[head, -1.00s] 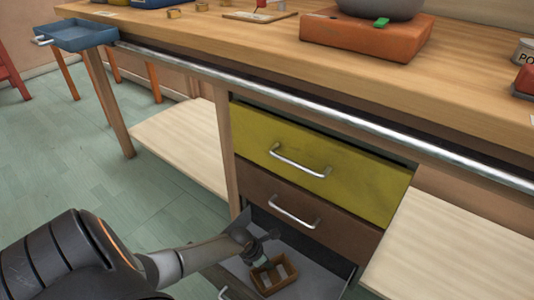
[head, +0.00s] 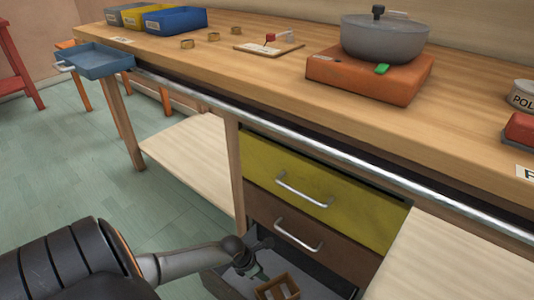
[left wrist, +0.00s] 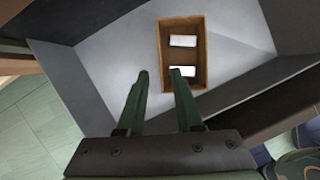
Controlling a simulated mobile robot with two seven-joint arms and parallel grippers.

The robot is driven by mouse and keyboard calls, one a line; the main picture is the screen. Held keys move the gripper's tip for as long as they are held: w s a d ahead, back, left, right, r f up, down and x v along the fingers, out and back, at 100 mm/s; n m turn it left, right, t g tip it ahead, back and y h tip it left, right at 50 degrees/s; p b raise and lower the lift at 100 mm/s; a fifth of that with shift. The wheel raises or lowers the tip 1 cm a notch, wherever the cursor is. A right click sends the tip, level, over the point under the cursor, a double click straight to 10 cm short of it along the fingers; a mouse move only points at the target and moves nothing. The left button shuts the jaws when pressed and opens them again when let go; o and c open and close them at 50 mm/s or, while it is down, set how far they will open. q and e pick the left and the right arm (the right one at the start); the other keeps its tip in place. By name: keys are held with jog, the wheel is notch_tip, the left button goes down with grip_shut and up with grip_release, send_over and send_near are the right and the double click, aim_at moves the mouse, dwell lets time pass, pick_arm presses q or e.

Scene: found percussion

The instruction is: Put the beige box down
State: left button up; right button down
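The beige box (head: 293,290), a small open-topped wooden box, sits on the floor of the open bottom drawer (head: 313,276) at the lower edge of the head view. In the left wrist view the box (left wrist: 204,45) shows two white patches inside. My left gripper (head: 257,273) is inside the drawer beside the box. In the left wrist view my left gripper (left wrist: 159,76) has its two fingers apart with nothing between them. The right fingertip overlaps the box's near left corner in the picture; I cannot tell if it touches. My right gripper is out of view.
A yellow drawer (head: 325,190) and a brown drawer (head: 310,235) above are shut. A metal rail (head: 300,142) runs along the workbench (head: 230,75) edge. On top stand a pot (head: 383,40) on an orange block (head: 365,80) and several bins. Pale shelves flank the drawers.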

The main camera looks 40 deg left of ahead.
pick_arm(q)
jog(key=d+r+n+t+h, duration=0.4)
jog(key=d+r+n+h, duration=0.55)
jog(key=d+r, duration=1.55)
jog(key=s+d+r+n+t+h, duration=0.1)
jog(key=d+r+n+t+h, duration=0.15)
jog(key=r, duration=0.55)
jog(key=s+d+r+n+t+h, duration=0.1)
jog(key=s+r+n+t+h, duration=0.1)
jog(key=r+h, duration=0.35)
jog(key=s+a+r+n+t+y, duration=0.1)
jog(key=a+r+n+t, duration=0.1)
jog(key=r+n+t, duration=0.2)
jog(key=s+a+r+n+t+y, duration=0.2)
jog(key=r+n+t, duration=0.3)
jog(key=r+n, duration=0.4)
notch_tip(320, 180, up, 4)
jog(key=shift+a+r+p, duration=0.15)
jog(key=shift+a+p, duration=0.15)
jog(key=shift+a, duration=0.35)
jog(key=shift+s+a+t+y, duration=0.1)
jog(key=shift+s+t+y, duration=0.05)
jog(key=shift+t+y, duration=0.15)
